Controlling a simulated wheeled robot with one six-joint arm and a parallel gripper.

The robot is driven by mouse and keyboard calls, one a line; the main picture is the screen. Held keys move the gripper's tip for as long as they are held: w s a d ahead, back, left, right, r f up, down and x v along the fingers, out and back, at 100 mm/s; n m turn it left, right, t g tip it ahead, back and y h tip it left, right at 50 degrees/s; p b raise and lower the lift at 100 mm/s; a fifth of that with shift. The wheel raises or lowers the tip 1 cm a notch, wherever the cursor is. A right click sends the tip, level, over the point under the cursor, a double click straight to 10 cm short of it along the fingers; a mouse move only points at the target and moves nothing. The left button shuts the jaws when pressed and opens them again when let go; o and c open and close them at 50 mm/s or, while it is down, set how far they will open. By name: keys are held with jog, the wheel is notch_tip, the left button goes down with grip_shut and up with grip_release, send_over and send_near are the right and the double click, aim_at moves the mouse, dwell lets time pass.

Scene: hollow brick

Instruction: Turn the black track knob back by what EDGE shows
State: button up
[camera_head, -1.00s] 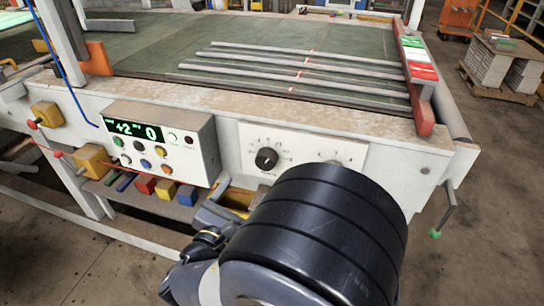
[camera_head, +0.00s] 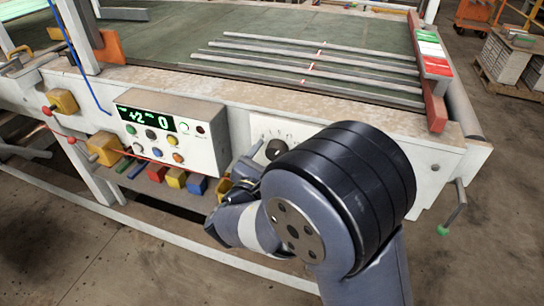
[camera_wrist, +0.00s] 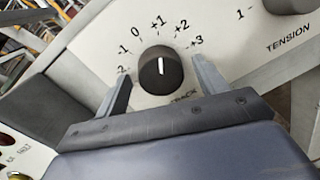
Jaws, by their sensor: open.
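The black track knob (camera_wrist: 160,72) sits on the white dial plate. Its white line points up, at about +1 on a printed scale from -2 to +3. The label below is partly hidden. My gripper (camera_wrist: 160,66) is open, one finger on each side of the knob; I cannot tell whether they touch it. In the head view the knob (camera_head: 275,148) shows beside my gripper (camera_head: 248,168), partly behind my arm. The display box (camera_head: 172,130) reads +2 and 0 in green; its small labels are too small to read.
A TENSION knob (camera_wrist: 290,4) is at the upper right of the wrist view. Grey bars (camera_head: 318,66) lie on the green table (camera_head: 180,45). A green-tipped lever (camera_head: 443,230) hangs at the right.

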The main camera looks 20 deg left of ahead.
jog(key=shift+c, duration=0.2)
jog(key=c, duration=0.9)
jog(key=shift+c, duration=0.2)
jog(key=n+p, duration=0.3)
jog(key=n, duration=0.2)
jog(key=shift+n+p, duration=0.35)
jog(key=shift+n, duration=0.05)
jog(key=n+p, duration=0.1)
jog(key=n, duration=0.2)
jog(key=n+p, duration=0.2)
jog(key=n, duration=0.1)
jog(key=shift+t+y, duration=0.3)
jog(key=shift+t, duration=0.1)
jog(key=shift+f+n+p, duration=0.1)
jog(key=shift+n+p, duration=0.2)
